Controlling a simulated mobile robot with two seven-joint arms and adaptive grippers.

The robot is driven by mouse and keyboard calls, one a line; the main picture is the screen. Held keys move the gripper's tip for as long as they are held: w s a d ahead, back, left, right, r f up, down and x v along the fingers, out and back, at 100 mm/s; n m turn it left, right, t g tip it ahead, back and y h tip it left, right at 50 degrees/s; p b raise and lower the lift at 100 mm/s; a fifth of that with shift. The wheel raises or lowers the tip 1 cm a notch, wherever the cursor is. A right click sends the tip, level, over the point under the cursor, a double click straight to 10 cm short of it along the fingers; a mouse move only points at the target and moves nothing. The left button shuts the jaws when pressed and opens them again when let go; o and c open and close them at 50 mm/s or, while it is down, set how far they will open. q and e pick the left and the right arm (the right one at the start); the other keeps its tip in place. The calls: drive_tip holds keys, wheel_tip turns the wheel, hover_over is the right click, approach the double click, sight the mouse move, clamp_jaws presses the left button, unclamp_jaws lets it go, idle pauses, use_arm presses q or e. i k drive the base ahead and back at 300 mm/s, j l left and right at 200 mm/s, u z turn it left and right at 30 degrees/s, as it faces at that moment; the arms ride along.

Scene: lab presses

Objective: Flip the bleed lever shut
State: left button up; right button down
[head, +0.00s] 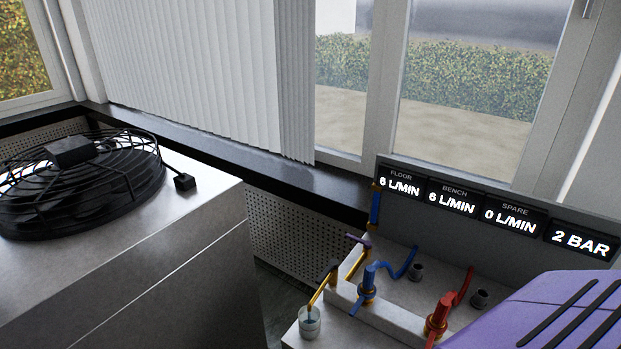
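A small purple lever (357,239) shows on a brass bleed pipe (356,265) at the left end of the pale manifold block; it looks like the bleed lever. I cannot tell from here whether it is open or shut. A brass spout (321,291) slopes down from the pipe to a clear cup (310,322) with bluish liquid in it. A blue-handled valve (368,282) and a red-handled valve (438,315) stand on the block to the right. Neither of my grippers is in view.
A display panel (480,213) behind the block reads FLOOR 6, BENCH 6, SPARE 0 L/MIN and 2 BAR. A black caged fan (70,190) lies on a grey cabinet (190,230) at left. A gap separates cabinet and block. Windows and a dark sill (250,165) stand behind.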

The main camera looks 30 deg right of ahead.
sight(332, 264)
drive_tip(key=z, duration=1.55)
